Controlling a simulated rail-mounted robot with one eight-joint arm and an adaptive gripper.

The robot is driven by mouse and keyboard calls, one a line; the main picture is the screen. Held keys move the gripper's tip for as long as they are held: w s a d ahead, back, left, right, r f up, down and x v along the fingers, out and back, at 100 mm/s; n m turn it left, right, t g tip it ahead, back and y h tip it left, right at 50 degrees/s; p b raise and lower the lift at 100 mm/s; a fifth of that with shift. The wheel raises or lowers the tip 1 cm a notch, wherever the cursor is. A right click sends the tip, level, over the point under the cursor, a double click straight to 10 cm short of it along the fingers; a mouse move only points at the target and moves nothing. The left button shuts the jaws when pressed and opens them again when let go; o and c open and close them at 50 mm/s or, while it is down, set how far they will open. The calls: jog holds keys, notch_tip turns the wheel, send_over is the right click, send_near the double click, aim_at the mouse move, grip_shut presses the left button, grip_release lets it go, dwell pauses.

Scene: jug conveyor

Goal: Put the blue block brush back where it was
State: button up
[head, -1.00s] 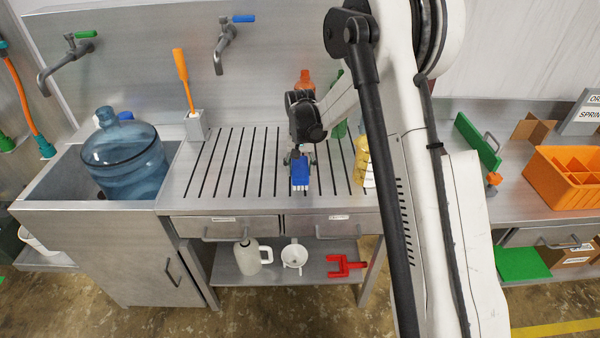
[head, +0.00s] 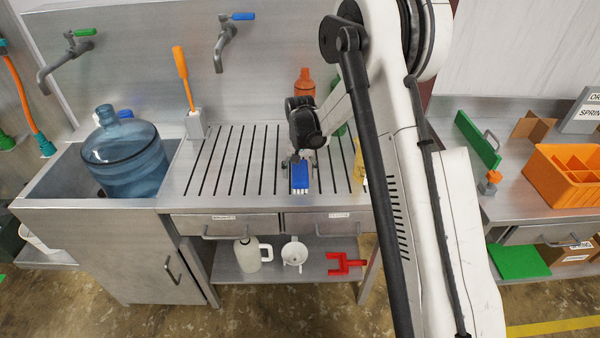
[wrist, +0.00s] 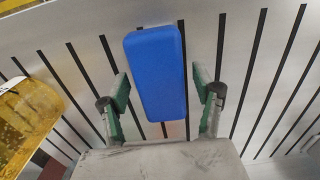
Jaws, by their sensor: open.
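The blue block brush (head: 300,175) is at the front part of the slotted drainboard (head: 208,165), with its white bristles facing down. My gripper (head: 298,160) is over the brush, pointing down. In the wrist view the brush (wrist: 156,70) lies between the two green-padded fingers of my gripper (wrist: 164,92), with a visible gap on both sides. My gripper is open. Whether the bristles rest fully on the board is hard to tell.
A yellow bottle (wrist: 28,110) stands close by, partly hidden behind my arm in the head view. An orange bottle (head: 304,84) stands at the back. A blue water jug (head: 124,155) sits in the sink at left.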

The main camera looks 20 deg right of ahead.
aim_at(300, 170)
jog(key=shift+r, duration=0.1)
jog(key=s+r+t+b, duration=0.1)
jog(key=s+r, duration=0.3)
jog(key=r, duration=0.7)
jog(key=s+r+t, duration=0.1)
jog(key=s+r, duration=0.3)
jog(key=r, duration=0.6)
jog(key=s+r+n+t, duration=0.1)
jog(key=s+r+t, duration=0.15)
jog(key=s, duration=0.65)
jog(key=s+r+n+t, duration=0.1)
jog(key=s+r, duration=0.3)
jog(key=s, duration=0.5)
jog(key=s+f+t, duration=0.1)
jog(key=s+f, duration=0.1)
jog(key=s, duration=0.7)
jog(key=shift+s+f+n+t, duration=0.2)
jog(key=shift+s+n+t, duration=0.1)
jog(key=shift+s+t, duration=0.05)
jog(key=shift+f, duration=0.1)
notch_tip(300, 170, down, 9)
jog(key=b, duration=0.9)
jog(key=shift+b, duration=0.3)
